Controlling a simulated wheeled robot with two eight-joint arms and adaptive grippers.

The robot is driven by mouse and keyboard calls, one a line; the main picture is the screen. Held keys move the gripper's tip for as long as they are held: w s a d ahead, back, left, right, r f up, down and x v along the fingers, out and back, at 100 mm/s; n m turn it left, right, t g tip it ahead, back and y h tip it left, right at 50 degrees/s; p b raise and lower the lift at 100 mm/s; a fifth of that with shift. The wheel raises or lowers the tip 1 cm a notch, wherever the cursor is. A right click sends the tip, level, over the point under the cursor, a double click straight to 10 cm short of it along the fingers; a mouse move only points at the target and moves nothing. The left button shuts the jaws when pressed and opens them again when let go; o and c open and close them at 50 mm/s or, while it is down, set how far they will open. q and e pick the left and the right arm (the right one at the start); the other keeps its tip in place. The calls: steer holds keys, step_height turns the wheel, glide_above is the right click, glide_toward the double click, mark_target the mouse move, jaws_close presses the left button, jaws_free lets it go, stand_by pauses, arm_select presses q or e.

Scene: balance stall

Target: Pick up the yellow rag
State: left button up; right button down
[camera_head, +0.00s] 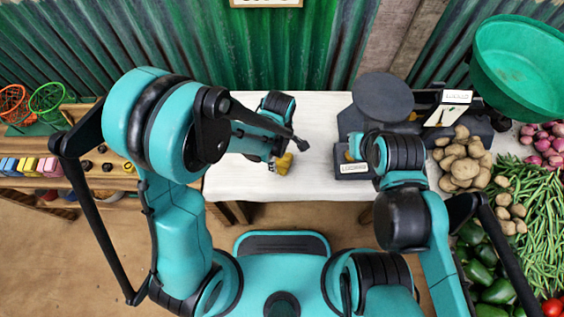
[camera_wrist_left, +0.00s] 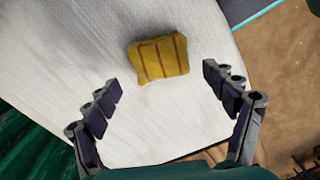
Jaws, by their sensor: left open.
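The yellow rag (camera_head: 284,164) lies on the white table, partly hidden by my left arm in the head view. In the left wrist view the rag (camera_wrist_left: 159,57) is a small folded, striped bundle on the pale cloth-like surface. My left gripper (camera_head: 285,146) is over the table close to the rag. In the left wrist view its fingers (camera_wrist_left: 161,80) are spread and empty, with the rag ahead of the fingertips, roughly centred between them. My right gripper (camera_head: 358,146) is at the scale on the right; its fingers are too hidden to tell their state.
A dark balance scale (camera_head: 382,97) with a round plate stands on the right of the white table (camera_head: 235,184). A green bowl (camera_head: 517,68) and piles of potatoes (camera_head: 462,160) and beans are further right. A wooden shelf with coloured blocks (camera_head: 30,166) is at left.

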mark_target(281, 159)
arm_select(q)
step_height(281, 159, down, 4)
steer(key=shift+s+d+f+b, duration=0.1)
steer(key=shift+s+d+b, duration=0.05)
steer(key=shift+b, duration=0.75)
steer(key=shift+c, duration=0.8)
steer(key=c, duration=1.1)
steer(key=shift+o, duration=0.2)
